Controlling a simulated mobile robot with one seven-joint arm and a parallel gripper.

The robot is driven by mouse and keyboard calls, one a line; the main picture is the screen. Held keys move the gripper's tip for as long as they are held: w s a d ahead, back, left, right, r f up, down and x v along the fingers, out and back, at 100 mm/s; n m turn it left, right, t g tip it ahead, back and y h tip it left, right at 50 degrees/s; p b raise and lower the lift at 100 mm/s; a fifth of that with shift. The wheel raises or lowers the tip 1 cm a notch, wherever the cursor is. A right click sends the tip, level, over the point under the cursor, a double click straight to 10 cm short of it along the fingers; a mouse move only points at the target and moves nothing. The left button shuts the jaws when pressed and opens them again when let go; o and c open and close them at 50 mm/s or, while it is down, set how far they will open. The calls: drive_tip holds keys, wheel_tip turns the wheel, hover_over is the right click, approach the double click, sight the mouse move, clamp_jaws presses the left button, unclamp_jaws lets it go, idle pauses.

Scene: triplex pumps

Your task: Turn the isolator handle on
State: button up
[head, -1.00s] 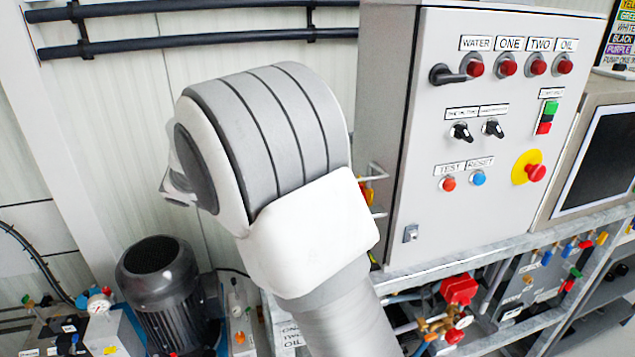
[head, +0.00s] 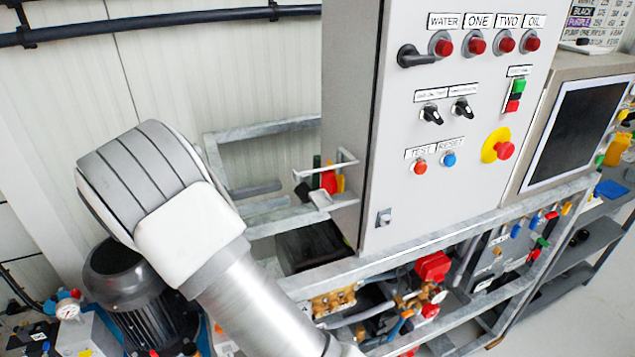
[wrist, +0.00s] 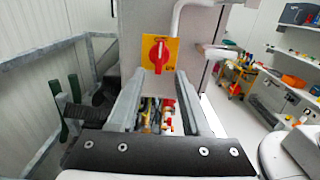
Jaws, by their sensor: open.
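The isolator handle (wrist: 158,54) is red and sits upright on a yellow plate (wrist: 173,46) on the side of the grey cabinet in the wrist view. In the head view the handle (head: 329,181) shows edge-on at the cabinet's left side, partly behind a metal bracket. My gripper (wrist: 160,76) is open and empty. In the wrist view its two fingers point toward the plate, one on each side of and below the handle, apart from it as far as I can tell.
The grey control cabinet (head: 455,195) carries lamps, switches and a yellow-and-red stop button (head: 497,146). A pale bracket (wrist: 177,22) stands beside the handle. A galvanized frame (head: 262,124) runs left of the cabinet. A dark motor (head: 120,285) stands at lower left.

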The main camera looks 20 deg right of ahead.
sight(321, 183)
drive_tip(key=d, duration=1)
drive_tip(key=shift+p, duration=0.35)
clamp_jaws()
